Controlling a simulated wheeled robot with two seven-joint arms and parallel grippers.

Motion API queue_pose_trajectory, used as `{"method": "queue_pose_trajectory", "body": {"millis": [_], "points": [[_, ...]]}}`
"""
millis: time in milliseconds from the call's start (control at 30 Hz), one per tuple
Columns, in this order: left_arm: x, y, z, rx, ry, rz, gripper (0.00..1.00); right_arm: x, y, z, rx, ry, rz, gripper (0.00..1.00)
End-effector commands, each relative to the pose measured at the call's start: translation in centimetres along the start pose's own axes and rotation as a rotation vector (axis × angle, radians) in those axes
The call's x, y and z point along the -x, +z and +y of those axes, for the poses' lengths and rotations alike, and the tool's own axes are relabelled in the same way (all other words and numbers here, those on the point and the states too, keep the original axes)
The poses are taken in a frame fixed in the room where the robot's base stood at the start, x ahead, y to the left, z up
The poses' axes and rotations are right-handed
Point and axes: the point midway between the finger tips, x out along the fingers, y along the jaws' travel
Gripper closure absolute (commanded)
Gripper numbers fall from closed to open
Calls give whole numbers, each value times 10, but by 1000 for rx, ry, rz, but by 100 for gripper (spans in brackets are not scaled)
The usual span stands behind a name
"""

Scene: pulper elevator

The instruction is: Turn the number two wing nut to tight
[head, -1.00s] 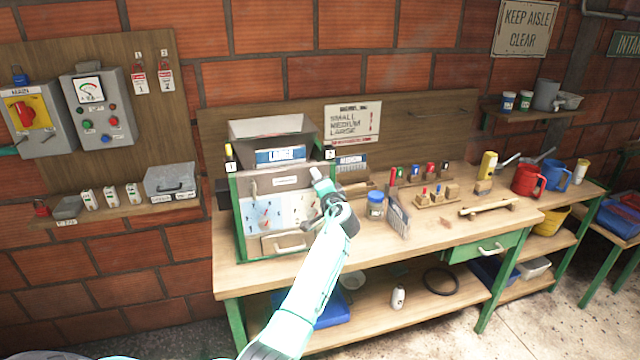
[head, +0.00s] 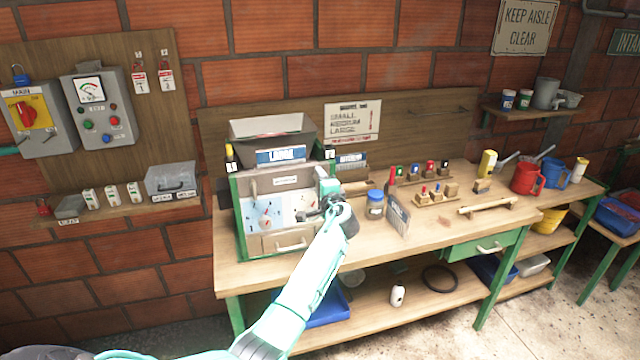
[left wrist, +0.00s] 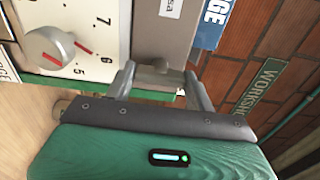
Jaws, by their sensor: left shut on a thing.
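The pulper (head: 250,186) stands on the left end of the bench, with a tag marked 1 at its upper left and a tag marked 2 (head: 330,155) at its upper right. My left gripper (head: 322,204) is at the right side of its front, below tag 2. In the left wrist view, the fingers (left wrist: 158,85) are closed around a small grey metal piece (left wrist: 153,76), which appears to be the number two wing nut. Its shape is mostly hidden by the fingers. A dial with a red pointer (left wrist: 55,45) is beside the gripper. My right gripper is not in view.
A blue-lidded jar (head: 375,204) and an upright card (head: 398,217) stand just right of my arm. A drawer (head: 290,241) is below the pulper's front plate. The front bench edge is mostly clear.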

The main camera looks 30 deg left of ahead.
Motion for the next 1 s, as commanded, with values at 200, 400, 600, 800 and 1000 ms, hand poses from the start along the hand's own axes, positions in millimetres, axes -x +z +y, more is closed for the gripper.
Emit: {"method": "queue_pose_trajectory", "body": {"millis": [200, 400, 600, 800, 1000], "points": [[0, 0, 0, -2, -1, 0, 42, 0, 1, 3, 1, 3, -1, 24], [0, 0, 0, -1, -1, 0, 24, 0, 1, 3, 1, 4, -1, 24], [1, 0, 0, 0, -1, 0, 24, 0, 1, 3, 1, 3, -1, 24], [18, -1, 3, 1, -1, 2, 24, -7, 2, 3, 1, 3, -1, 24], [55, 0, 5, 3, 0, 2, 24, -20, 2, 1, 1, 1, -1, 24]]}}
